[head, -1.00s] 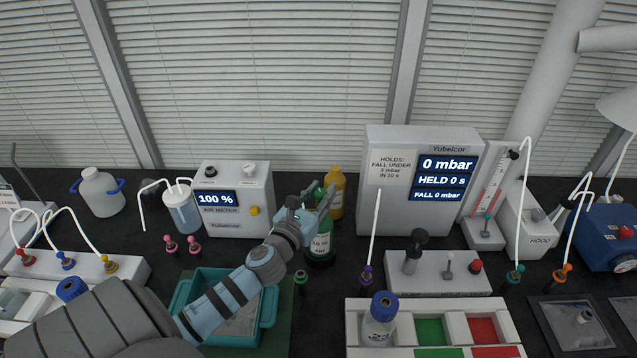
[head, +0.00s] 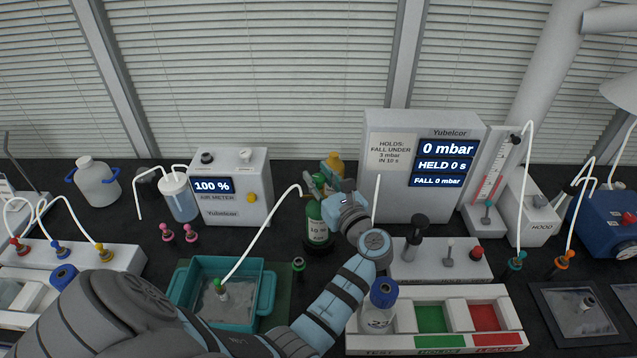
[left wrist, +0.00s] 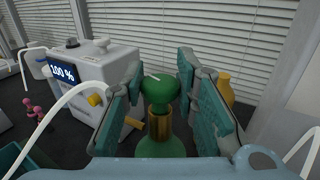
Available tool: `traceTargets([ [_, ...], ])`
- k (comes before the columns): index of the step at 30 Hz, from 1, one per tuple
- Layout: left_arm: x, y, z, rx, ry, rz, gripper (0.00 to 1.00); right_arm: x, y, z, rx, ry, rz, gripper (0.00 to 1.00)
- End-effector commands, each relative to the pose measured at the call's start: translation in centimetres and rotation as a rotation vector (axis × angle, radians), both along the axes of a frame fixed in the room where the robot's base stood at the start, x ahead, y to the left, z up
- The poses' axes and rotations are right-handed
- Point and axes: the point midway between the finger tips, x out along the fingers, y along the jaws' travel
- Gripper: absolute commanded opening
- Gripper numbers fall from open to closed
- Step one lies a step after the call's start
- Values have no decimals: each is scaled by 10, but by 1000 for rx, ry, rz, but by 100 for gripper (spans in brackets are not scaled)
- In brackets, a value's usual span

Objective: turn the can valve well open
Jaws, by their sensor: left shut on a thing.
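The green can (head: 318,228) stands upright on the dark bench, in front of an orange bottle (head: 334,163). Its green valve knob (left wrist: 158,90) sits on a brass neck (left wrist: 159,127) in the left wrist view. My left gripper (head: 322,184) reaches the can top from the right in the head view and is shut on the valve knob, with one teal finger pad on each side. A white hose (head: 265,232) runs from the can top to a green fitting in the teal tub. My right gripper is not in view.
The air meter (head: 233,188) reads 100 % left of the can. The pressure box (head: 400,190) right of it shows 0 mbar and held 0 s. The teal tub (head: 268,290) and a tray with a blue-capped bottle (head: 379,306) lie in front.

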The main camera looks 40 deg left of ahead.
Motion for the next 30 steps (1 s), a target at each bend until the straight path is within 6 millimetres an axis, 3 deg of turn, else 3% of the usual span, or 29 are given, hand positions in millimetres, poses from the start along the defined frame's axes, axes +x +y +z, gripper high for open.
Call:
traceTargets([
  [18, 0, 1, -7, 2, -1, 511, 0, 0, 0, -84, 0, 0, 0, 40],
  [30, -1, 1, -4, -2, 4, 631, 0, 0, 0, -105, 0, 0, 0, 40],
])
